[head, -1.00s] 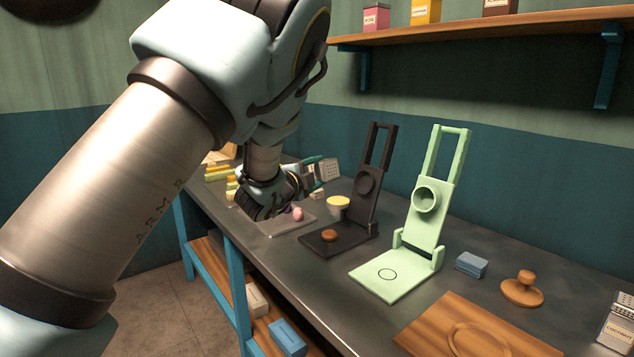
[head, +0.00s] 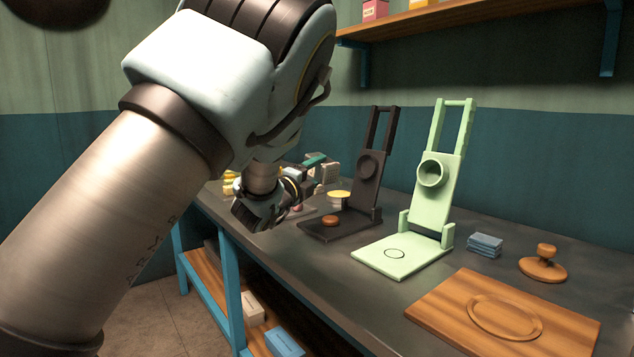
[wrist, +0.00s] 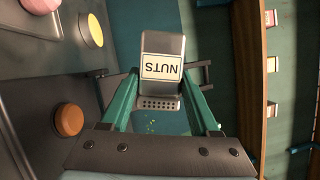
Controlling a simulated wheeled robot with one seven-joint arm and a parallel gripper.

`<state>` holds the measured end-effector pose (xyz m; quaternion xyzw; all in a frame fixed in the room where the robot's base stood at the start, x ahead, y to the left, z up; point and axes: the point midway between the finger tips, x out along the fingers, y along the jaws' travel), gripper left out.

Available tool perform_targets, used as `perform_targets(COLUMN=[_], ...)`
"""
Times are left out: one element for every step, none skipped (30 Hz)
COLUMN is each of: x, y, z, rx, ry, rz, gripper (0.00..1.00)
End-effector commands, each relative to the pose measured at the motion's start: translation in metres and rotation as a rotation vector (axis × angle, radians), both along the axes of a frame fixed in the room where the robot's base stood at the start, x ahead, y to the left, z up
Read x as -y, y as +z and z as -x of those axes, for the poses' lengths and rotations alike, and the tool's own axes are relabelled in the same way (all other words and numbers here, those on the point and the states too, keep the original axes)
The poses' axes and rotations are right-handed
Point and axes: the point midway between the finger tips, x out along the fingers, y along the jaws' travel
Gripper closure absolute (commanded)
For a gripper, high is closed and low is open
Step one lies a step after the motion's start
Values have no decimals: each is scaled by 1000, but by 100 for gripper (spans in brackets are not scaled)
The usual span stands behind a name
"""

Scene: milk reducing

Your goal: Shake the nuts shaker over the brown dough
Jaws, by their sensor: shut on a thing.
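The nuts shaker (wrist: 163,66) is a grey metal box with a white NUTS label, which appears upside down in the wrist view. My gripper (wrist: 161,78) has its green fingers shut on it, one on each side. Its perforated end shows toward the wrist, with a few small pale specks near it. In the head view, my gripper (head: 314,161) holds the shaker (head: 326,171) above the counter, behind and left of the black press. The brown dough (head: 331,221) is a round disc on the black press's base; it also shows in the wrist view (wrist: 69,120), left of the shaker.
The black press (head: 366,190) has its lid raised. Beside it stands an open green press (head: 432,195). A blue stack (head: 485,245), a wooden stamp (head: 543,264) and a wooden board (head: 440,305) lie to the right.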

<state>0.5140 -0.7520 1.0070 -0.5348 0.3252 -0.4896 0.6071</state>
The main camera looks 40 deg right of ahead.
Motion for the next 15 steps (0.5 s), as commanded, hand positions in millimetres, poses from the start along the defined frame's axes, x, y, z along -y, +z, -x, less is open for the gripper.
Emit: perform_targets(x=[0,0,0,0,0,0,0,0,0,0,0,0,0,0,0], y=[-10,-11,-13,-15,-16,-18,-20,-21,-22,-23,-24,-25,-25,-25,-25], z=[0,0,0,0,0,0,0,0,0,0,0,0,0,0,0], rx=[23,38,58,72,87,106,119,132,148,160,171,183,192,200,209], ry=[-1,-1,-1,-1,-1,-1,-1,-1,-1,-1,-2,-2,-1,-2,-2], rz=[3,3,5,6,6,9,9,9,10,11,11,12,13,13,14], gripper=[100,100,100,100,100,100,100,100,100,100,100,100,100,100,100])
